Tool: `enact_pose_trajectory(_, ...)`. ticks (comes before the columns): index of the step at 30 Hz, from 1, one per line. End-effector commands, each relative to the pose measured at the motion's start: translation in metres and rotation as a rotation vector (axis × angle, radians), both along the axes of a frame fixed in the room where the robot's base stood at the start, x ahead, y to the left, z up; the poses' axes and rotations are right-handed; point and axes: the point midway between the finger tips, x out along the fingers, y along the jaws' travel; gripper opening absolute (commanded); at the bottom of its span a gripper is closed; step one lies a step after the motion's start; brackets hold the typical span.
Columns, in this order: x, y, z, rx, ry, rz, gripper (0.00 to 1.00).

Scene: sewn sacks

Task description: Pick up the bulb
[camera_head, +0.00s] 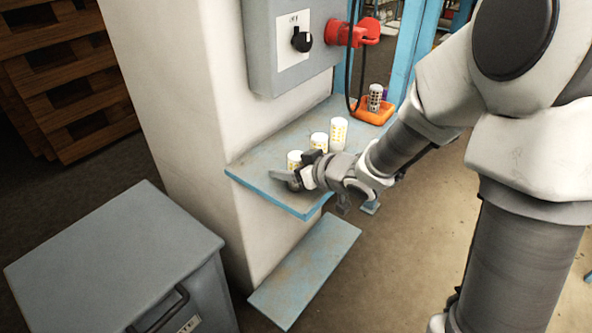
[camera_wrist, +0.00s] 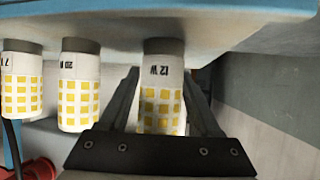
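Three white bulbs with yellow squares and grey bases stand in a row on a blue shelf (camera_head: 262,166). The nearest bulb (camera_head: 294,158) is at the left; the middle bulb (camera_head: 319,141) and the far bulb (camera_head: 338,132) stand behind it. My gripper (camera_head: 293,180) is at the nearest bulb, its fingers partly hiding the lower part. In the wrist view, where the shelf shows at the top, the two fingers are apart on either side of this bulb (camera_wrist: 162,95), marked 12 W, with small gaps seeming to show. The other bulbs (camera_wrist: 79,90) (camera_wrist: 21,85) are outside the fingers.
A grey switch box (camera_head: 290,50) with a red plug (camera_head: 352,33) hangs above.

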Motion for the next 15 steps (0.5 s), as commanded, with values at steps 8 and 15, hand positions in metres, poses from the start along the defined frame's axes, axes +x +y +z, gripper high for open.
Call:
enact_pose_trajectory(8,0.0001,0.0002,0.0000,0.000,0.000,0.000,0.12)
enact_pose_trajectory(15,0.0002,0.0003,0.0002,0.001,-0.001,0.000,0.00)
